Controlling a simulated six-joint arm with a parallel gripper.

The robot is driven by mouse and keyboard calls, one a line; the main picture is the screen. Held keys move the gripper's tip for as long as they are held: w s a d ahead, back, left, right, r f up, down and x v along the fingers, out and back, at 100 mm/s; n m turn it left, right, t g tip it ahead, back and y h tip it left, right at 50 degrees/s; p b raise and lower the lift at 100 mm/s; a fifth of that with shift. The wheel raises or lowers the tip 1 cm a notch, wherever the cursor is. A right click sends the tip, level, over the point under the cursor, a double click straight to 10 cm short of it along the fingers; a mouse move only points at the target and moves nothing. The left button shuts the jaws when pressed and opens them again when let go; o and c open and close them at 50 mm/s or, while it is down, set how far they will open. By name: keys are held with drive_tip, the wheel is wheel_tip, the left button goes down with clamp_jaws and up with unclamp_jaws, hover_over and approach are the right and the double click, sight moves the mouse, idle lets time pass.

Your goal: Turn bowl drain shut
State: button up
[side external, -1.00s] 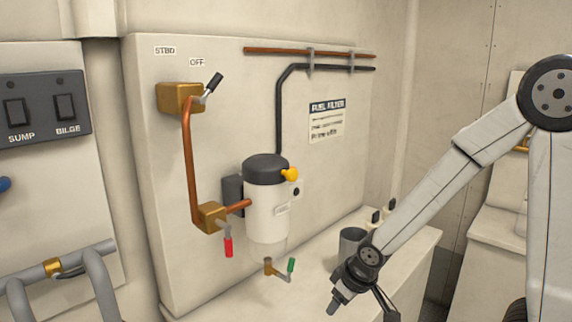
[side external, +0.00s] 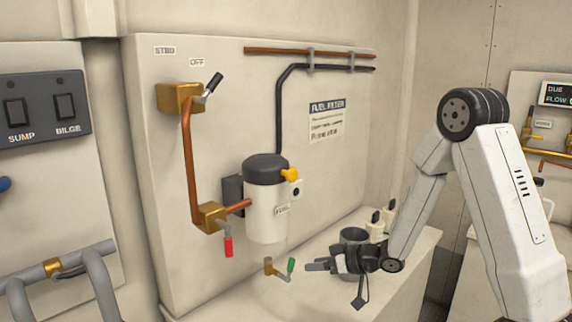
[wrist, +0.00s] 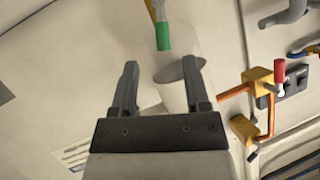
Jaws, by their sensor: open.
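The bowl drain is a small brass valve (side external: 268,265) below the filter, with a green-tipped lever (side external: 291,266). The lever points right and its green grip stands upward. The white filter bowl (side external: 265,218) with a black cap hangs above it on the panel. My gripper (side external: 315,267) is just right of the green grip, fingers pointing left at it, apart from it as far as I can tell. In the wrist view my open, empty fingers (wrist: 158,82) point toward the green grip (wrist: 162,37), which lies beyond the tips, between their lines.
A red-handled valve (side external: 228,246) hangs left of the filter, and a black-handled valve (side external: 213,84) sits above. The ledge in front (side external: 235,295) is clear.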

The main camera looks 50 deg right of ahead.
sight(291, 267)
drive_tip(key=shift+w, duration=0.1)
idle(0.3)
drive_tip(key=shift+x, duration=3.8)
drive_tip(key=shift+a+r, duration=0.1)
clamp_jaws()
